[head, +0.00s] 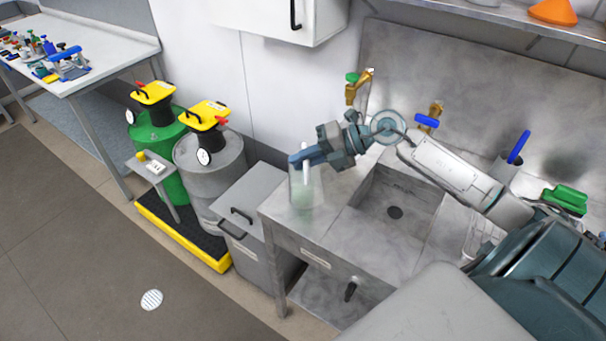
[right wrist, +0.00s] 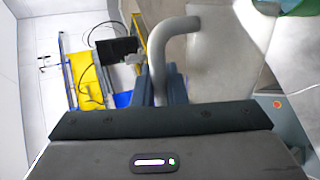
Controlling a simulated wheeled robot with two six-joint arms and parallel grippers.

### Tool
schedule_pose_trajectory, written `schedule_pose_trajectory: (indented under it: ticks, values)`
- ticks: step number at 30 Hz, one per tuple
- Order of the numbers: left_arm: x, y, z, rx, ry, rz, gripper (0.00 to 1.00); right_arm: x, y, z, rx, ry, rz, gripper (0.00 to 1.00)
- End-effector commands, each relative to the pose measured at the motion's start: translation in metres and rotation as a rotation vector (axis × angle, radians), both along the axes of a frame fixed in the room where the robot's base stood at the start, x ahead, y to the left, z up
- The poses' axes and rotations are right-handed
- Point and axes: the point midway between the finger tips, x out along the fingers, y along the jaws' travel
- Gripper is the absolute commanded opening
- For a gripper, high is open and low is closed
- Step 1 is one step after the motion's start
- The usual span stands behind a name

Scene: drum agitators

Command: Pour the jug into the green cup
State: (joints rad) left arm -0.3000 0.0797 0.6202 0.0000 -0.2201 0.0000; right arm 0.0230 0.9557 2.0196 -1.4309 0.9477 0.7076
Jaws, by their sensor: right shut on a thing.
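My right gripper (head: 298,160) is shut on the pale handle (head: 306,170) of a clear jug (head: 297,187) above the left end of the steel counter. The jug looks roughly upright, and its lower part has a faint green tint. I cannot tell whether that tint is liquid in it or a green cup seen through it. In the right wrist view the grey handle (right wrist: 178,40) stands between the blue fingers (right wrist: 160,86). A green thing (right wrist: 298,6) at the top right edge there is cut off. I cannot clearly make out the green cup. My left gripper is not in view.
A sink basin (head: 395,210) lies right of the jug, with brass taps (head: 357,88) behind. A green block (head: 566,199) lies at the far right. A grey bin (head: 242,205), a grey drum (head: 212,165) and a green drum (head: 160,130) stand left of the counter.

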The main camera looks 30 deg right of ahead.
Motion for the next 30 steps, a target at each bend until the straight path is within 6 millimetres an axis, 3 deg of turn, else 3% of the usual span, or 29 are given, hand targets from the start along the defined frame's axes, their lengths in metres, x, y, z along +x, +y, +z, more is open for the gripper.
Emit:
schedule_pose_trajectory:
  ticks: [2,8,20,30]
  values:
    - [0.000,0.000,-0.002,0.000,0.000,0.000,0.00,-0.002,0.001,-0.002,-0.006,-0.009,0.001,0.00]
    - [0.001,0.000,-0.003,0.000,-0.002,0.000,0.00,-0.033,0.018,-0.021,-0.111,-0.186,0.003,0.00]
    - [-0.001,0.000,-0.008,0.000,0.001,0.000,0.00,-0.042,0.024,-0.034,-0.170,-0.296,0.002,0.00]
    - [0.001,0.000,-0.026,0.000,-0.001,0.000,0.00,-0.061,0.035,-0.078,-0.334,-0.581,0.000,0.00]
